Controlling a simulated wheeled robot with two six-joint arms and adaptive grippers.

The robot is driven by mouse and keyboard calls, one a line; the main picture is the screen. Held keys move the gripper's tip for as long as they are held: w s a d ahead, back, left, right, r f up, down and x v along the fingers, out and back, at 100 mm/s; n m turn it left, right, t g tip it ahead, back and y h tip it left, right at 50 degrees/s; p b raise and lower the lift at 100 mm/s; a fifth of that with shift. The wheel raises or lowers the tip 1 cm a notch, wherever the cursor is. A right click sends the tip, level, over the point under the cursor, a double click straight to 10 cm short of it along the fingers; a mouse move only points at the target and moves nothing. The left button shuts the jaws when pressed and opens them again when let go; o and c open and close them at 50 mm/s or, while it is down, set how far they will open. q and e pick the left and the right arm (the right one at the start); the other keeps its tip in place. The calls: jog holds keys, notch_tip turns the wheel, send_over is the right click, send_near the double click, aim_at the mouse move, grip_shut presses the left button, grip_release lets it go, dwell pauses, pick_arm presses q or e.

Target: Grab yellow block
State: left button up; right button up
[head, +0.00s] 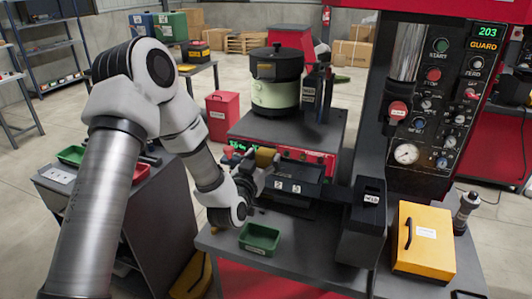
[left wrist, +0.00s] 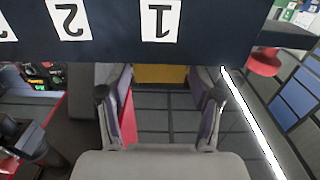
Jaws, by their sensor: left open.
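My left gripper (head: 262,174) is at the left end of the dark feeder track (head: 296,190), in front of the red-fronted feeder base. A small yellow block (head: 265,156) shows right by its fingers; whether they touch it I cannot tell. In the left wrist view the two fingers (left wrist: 162,88) stand apart, open. A yellow surface (left wrist: 160,74) shows between them, partly hidden by a dark plate with upside-down labels 1 and 2. Whether this is the same block is unclear. My right gripper is not in view.
A green tray (head: 259,239) sits on the bench below the gripper. A dark box (head: 363,222) and a yellow case (head: 424,240) stand to the right. The bowl feeder (head: 276,82) is behind, and the control panel (head: 428,110) rises at the right.

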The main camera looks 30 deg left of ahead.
pick_arm(q)
jog(key=shift+w+d+r, duration=0.1)
jog(key=shift+w, duration=0.6)
jog(key=shift+a, duration=0.2)
jog(key=shift+c, duration=1)
jog(key=c, duration=0.8)
jog(key=shift+d, duration=0.1)
